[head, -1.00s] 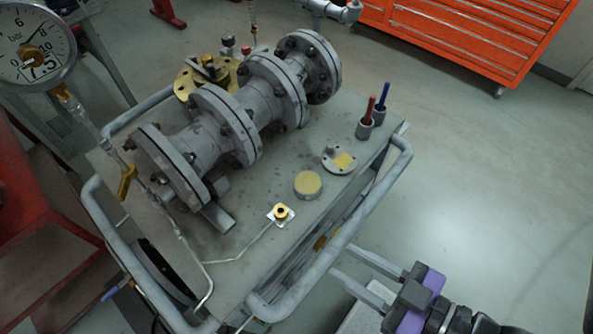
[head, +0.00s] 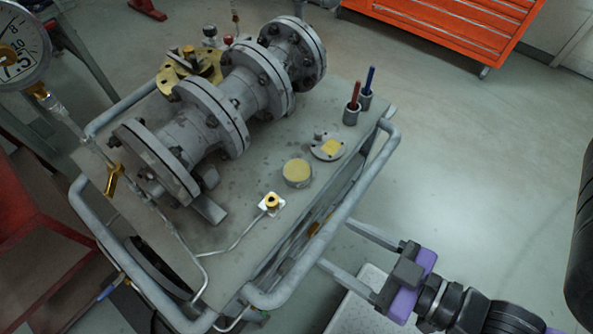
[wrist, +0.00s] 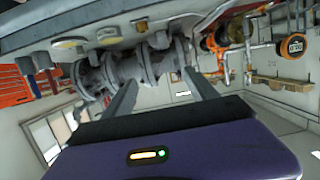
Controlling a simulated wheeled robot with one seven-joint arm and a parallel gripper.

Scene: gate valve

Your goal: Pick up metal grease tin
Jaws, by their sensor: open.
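The grease tin (head: 297,173) is a low round grey tin with a yellowish top. It stands upright on the grey bench plate (head: 238,222), near the plate's right edge. It also shows in the wrist view (wrist: 108,33), where the scene appears upside down. My gripper (head: 336,243) is off the plate's right side, beyond the tubular rail, with its two fingers apart and nothing between them. It does not touch the tin. In the wrist view the fingers (wrist: 160,77) have the valve in the background between them.
A grey tubular rail (head: 350,213) runs between my gripper and the plate. A small flange with a yellow patch (head: 328,147), pen-like tools in cups (head: 352,115) and a brass fitting (head: 272,202) stand near the tin. The large flanged valve (head: 205,125) lies behind.

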